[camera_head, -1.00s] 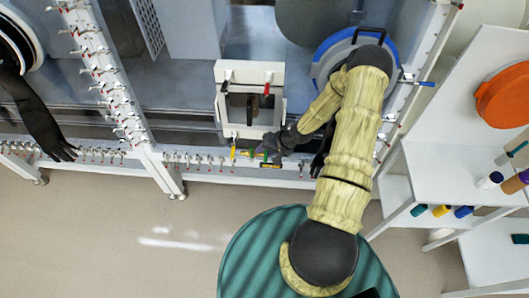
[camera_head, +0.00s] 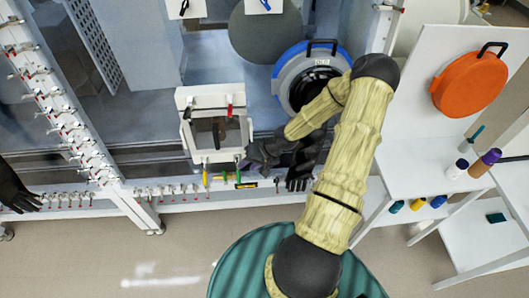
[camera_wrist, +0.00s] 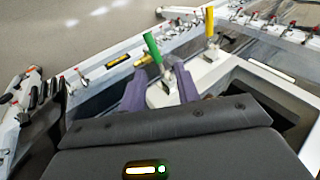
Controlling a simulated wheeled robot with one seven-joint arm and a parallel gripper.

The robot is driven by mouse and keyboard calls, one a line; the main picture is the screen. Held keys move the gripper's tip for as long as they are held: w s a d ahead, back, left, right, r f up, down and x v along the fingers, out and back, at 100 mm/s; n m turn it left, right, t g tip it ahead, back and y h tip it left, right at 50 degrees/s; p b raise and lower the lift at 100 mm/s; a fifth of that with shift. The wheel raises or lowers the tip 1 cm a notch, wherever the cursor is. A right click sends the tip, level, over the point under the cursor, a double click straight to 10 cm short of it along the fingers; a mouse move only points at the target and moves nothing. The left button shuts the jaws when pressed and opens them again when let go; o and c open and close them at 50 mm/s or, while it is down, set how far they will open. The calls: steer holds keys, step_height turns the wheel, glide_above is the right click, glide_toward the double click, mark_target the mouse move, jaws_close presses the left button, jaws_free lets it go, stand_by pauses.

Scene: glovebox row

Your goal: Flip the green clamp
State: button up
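The green clamp (camera_wrist: 152,47) shows in the wrist view as a green handle standing up, slightly tilted, on a metal bracket at the port frame's lower edge. In the head view the green handle (camera_head: 238,173) is a small mark at the box's lower right corner. My gripper (camera_wrist: 161,75) is open, its two purplish fingers on either side of the clamp's metal base; I cannot tell whether they touch it. In the head view my gripper (camera_head: 252,160) is just right of the clamp and partly hides that corner.
A yellow-handled clamp (camera_wrist: 209,22) stands beside the green one. The white square box (camera_head: 182,103) has red and black handles on its far side. A blue-rimmed round port (camera_head: 279,85) lies right of it. A black glove (camera_head: 298,178) hangs close by my gripper. Shelves (camera_head: 400,180) stand right.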

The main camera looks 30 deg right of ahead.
steer(key=v, duration=0.9)
steer(key=shift+d+r+p, duration=0.15)
steer(key=shift+r+p, duration=0.1)
steer(key=shift+p, duration=0.05)
